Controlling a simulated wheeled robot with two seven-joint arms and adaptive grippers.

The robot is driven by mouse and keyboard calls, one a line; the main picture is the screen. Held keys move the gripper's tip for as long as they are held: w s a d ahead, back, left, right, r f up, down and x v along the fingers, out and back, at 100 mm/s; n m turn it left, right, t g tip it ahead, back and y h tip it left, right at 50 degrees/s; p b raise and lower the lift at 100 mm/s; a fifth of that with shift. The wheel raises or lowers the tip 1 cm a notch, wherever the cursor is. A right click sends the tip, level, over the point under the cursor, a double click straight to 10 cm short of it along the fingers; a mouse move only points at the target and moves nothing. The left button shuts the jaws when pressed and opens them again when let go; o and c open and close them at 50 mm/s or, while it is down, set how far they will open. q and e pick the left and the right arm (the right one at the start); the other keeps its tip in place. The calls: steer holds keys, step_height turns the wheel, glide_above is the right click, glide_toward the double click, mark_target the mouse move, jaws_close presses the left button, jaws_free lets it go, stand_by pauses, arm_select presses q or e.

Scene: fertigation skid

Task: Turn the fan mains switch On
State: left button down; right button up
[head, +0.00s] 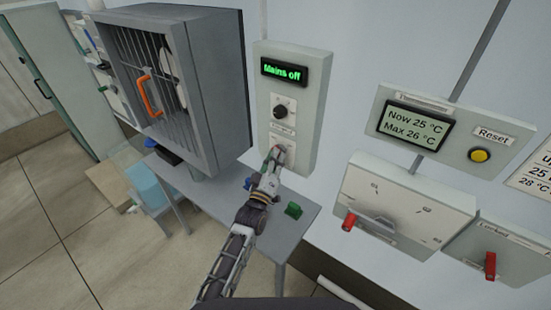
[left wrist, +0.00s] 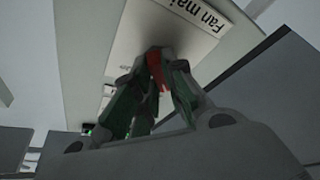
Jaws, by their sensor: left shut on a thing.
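The fan control panel (head: 304,110) is a pale box on the wall. Its display (head: 284,72) reads "Mains off" in green, with a black knob (head: 282,111) below it. The fan mains switch is low on this panel and mostly hidden by my left gripper (head: 276,157). In the left wrist view, the switch's red lever (left wrist: 157,68) shows between the fingertips of my left gripper (left wrist: 155,75), under a label beginning "Fan mai" (left wrist: 196,15). The fingers are shut on the red lever. I cannot tell the lever's exact position. My right gripper is not in view.
A grey barred fan housing (head: 215,90) with an orange handle (head: 147,93) stands left of the panel.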

arm_select(q)
steer(key=shift+f+m, duration=0.1)
steer(key=shift+m, duration=0.4)
steer(key=shift+w+a+m+g+h+b, duration=0.15)
steer(key=shift+m+g+h+b, duration=0.85)
steer(key=shift+m, duration=3.1)
steer(key=shift+w+a+m+g+h+b, duration=0.1)
steer(key=shift+a+m+g+h+b, duration=0.15)
steer(key=shift+m+g+h, duration=2.7)
steer(key=shift+w+a+m+t+h+b, duration=0.1)
steer(key=shift+m+t+h+b, duration=0.5)
steer(key=shift+m, duration=4.65)
steer(key=shift+g+h, duration=0.25)
steer(key=shift+g, duration=0.1)
steer(key=c, duration=1.5)
jaws_free()
